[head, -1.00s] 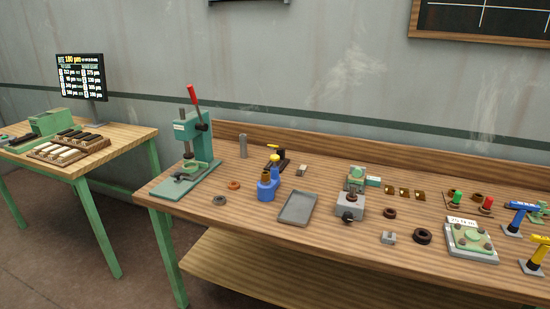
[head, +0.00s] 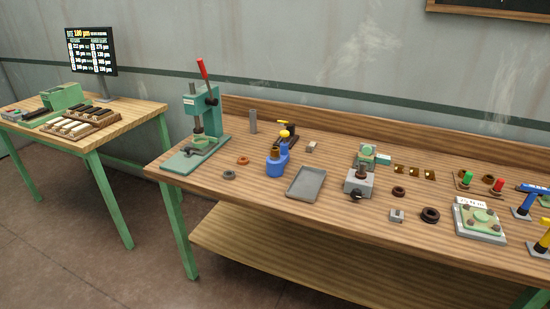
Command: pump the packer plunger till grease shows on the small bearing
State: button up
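A blue device (head: 277,167) with a brass-coloured top stands left of the middle of the workbench; it may be the packer, but its plunger is not clear at this size. I cannot tell which is the small bearing, and no grease can be made out. My gripper is not in view.
A green press (head: 207,115) with a red lever stands at the bench's left end. A grey tray (head: 306,184) lies right of the blue device. A grey fixture (head: 359,183) and a green-topped plate (head: 480,221) stand farther right. A side table (head: 140,107) is at left.

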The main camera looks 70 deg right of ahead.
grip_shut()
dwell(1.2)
